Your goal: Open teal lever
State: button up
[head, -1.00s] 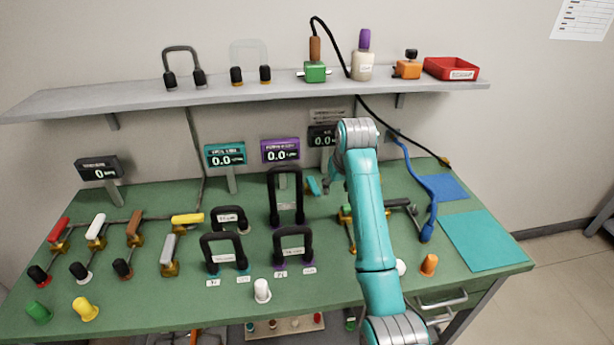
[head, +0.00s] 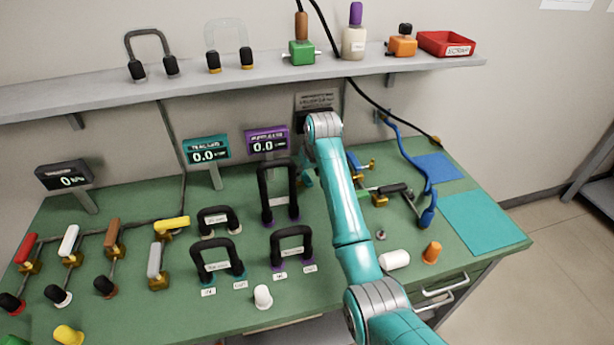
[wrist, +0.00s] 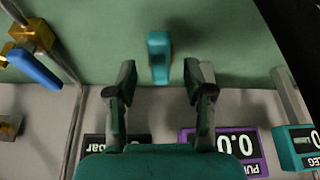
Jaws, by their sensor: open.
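The teal lever (wrist: 159,57) shows in the wrist view as a small upright handle over the green bench top. It lies between and slightly beyond the fingertips of my gripper (wrist: 159,78). The gripper is open, with a gap on both sides of the lever and no visible contact. In the head view a small piece of the teal lever (head: 307,176) shows just left of my arm. My arm hides most of the gripper and the lever's base there.
A blue-handled valve (wrist: 35,68) is at the left in the wrist view. The purple display (wrist: 232,146) stands close to the gripper. In the head view, a tall black handle (head: 278,192) stands left of my arm. A white cylinder (head: 395,260) lies to its right.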

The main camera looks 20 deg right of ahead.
aim_at(305, 178)
jog(key=shift+x, duration=1.45)
grip_shut()
